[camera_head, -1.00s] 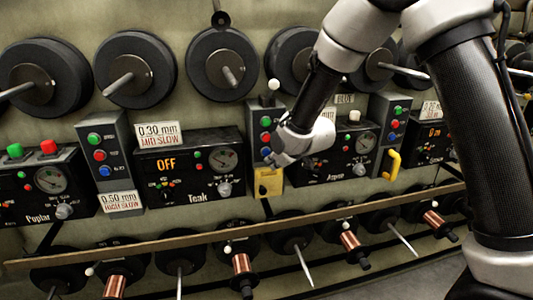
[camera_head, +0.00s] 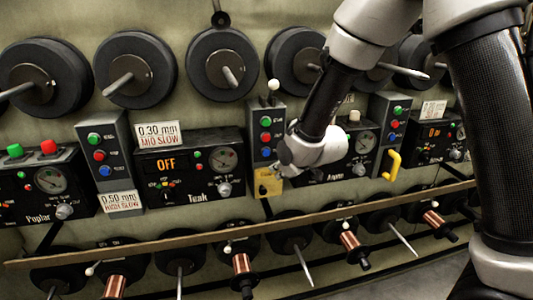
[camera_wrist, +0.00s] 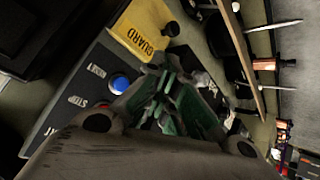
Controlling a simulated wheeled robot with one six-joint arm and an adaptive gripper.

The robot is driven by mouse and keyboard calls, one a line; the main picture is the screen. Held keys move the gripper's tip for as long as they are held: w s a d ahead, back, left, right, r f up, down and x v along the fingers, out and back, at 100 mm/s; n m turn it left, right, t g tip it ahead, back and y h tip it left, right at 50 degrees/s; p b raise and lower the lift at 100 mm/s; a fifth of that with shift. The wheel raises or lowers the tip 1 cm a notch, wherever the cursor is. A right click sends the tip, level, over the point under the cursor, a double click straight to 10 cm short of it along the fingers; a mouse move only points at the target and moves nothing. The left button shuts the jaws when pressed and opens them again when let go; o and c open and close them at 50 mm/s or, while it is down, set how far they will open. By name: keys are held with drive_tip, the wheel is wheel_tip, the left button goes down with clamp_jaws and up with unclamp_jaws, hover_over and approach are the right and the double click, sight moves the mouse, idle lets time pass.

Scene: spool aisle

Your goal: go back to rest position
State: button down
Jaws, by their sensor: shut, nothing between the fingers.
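My gripper shows in the wrist view (camera_wrist: 172,95) with its fingers together and nothing between them. In the head view my gripper (camera_head: 283,168) is at the Teak station's button box (camera_head: 266,118), close to the yellow guard (camera_head: 267,183). I cannot tell whether it touches either. In the wrist view the guard (camera_wrist: 146,32) lies just beyond the fingertips, and the blue button (camera_wrist: 119,84) is to their left. My forearm and wrist hide part of the Aspen panel (camera_head: 352,172).
The Teak panel (camera_head: 188,176) reads OFF, left of the gripper. Dark reels (camera_head: 221,65) with protruding spindles line the wall above.

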drive_tip(key=s+d+f+m+g+h, duration=0.2)
drive_tip(key=s+d+f+g+h, duration=0.25)
drive_tip(key=s, duration=0.55)
drive_tip(key=s+d+r+m, duration=0.3)
drive_tip(key=s+d+r, duration=0.3)
drive_tip(key=d, duration=0.4)
drive_tip(key=s+d+r+m, duration=0.3)
drive_tip(key=s+d+r, duration=0.3)
drive_tip(key=d+r, duration=0.3)
drive_tip(key=s+d+r+m+t, duration=0.1)
drive_tip(key=s+d+r+m, duration=0.1)
drive_tip(key=s+d+r, duration=0.4)
drive_tip(key=d+r, duration=0.2)
drive_tip(key=d, duration=0.3)
drive_tip(key=shift+d+m+h, duration=0.35)
drive_tip(key=shift+m, duration=0.05)
